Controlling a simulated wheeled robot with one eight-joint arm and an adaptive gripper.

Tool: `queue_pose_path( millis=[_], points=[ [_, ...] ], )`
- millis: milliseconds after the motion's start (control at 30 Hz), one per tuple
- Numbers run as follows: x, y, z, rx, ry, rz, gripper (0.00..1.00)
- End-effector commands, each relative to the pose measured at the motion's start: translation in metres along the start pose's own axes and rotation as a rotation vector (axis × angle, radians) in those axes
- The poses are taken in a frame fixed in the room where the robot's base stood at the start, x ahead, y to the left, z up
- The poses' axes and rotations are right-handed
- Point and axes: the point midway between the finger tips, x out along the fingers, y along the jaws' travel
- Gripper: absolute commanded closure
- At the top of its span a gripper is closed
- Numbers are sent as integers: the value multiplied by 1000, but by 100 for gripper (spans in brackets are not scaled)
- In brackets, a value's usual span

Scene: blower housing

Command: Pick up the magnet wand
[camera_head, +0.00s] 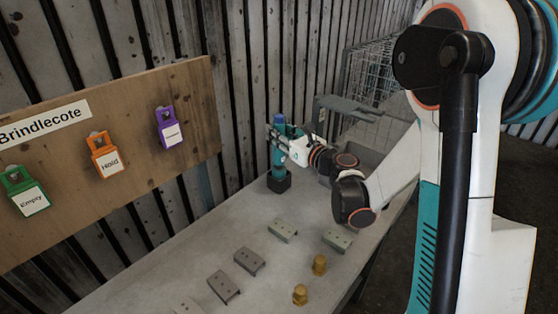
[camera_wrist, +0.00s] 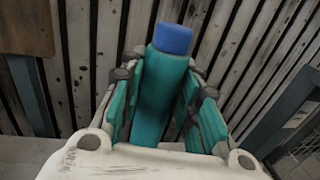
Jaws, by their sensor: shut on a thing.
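The magnet wand (camera_head: 278,160) is a teal upright cylinder with a blue top, at the far end of the grey table. Its lower end meets a black block-shaped base (camera_head: 279,184) on the table; I cannot tell whether it is seated in it or just above. My gripper (camera_head: 281,142) reaches in from the right and is shut around the wand's upper part. In the wrist view the wand (camera_wrist: 160,95) stands between the teal finger pads, slightly tilted, with its blue cap above them. The wand's lower end is hidden there.
The table (camera_head: 180,260) holds several grey and greenish metal brackets (camera_head: 248,260) and two brass fittings (camera_head: 319,265) nearer me. A wooden board (camera_head: 60,150) with green, orange and purple tags stands at left. A wire cage (camera_head: 370,70) and a grey tray lie behind my arm.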

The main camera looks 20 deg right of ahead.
Motion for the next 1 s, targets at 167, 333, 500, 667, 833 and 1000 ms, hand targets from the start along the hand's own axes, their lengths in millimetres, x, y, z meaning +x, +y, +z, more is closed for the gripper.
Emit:
queue_pose_path(
  millis=[167, 333, 500, 667, 833, 1000],
  points=[
    [0, 0, 0, 1, 0, 0, 100],
    [0, 0, 3, 1, 0, 0, 100],
    [0, 0, 17, 1, 0, 0, 100],
    [0, 0, 42, 1, 0, 0, 100],
    [0, 0, 78, 0, 0, 0, 100],
    [-1, 0, 121, 0, 0, 0, 100]
  ],
)
